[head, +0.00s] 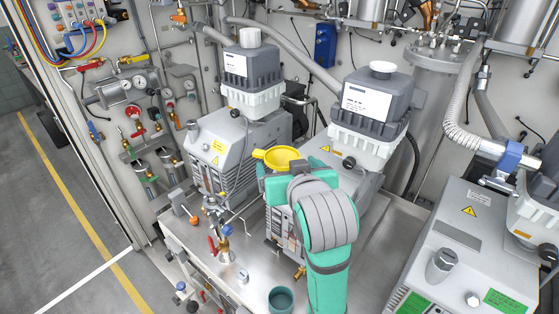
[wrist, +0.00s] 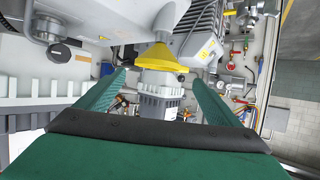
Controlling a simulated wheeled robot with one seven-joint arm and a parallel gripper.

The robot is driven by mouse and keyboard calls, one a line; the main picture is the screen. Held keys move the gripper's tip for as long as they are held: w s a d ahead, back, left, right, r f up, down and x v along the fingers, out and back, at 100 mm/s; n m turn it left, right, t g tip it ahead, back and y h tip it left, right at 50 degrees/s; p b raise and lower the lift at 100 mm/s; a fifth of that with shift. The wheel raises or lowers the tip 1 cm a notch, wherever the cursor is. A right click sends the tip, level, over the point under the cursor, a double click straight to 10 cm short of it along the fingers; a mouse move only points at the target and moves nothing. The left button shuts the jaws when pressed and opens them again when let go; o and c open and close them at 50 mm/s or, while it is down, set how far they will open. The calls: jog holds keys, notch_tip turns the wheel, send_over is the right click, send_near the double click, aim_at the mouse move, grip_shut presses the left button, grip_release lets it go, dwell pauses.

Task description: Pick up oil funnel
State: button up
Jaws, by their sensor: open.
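The oil funnel (head: 282,157) is yellow with a wide round rim. In the head view it sits by the pumps, just above and behind my teal gripper, its lower part hidden. In the wrist view the yellow funnel (wrist: 162,60) shows upside down, with a narrow grey part past its cone. My gripper (wrist: 157,78) is open and empty, with one teal finger on each side of the funnel in the picture. Whether the funnel is between the fingertips or just beyond them I cannot tell. My arm hides the fingertips in the head view.
A grey vacuum pump (head: 215,150) stands left of the funnel and another pump (head: 365,120) to its right, both close. A larger grey unit (head: 460,240) is at right.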

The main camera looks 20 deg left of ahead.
send_near(280, 154)
jog(key=shift+x, duration=2.25)
jog(key=c, duration=1.1)
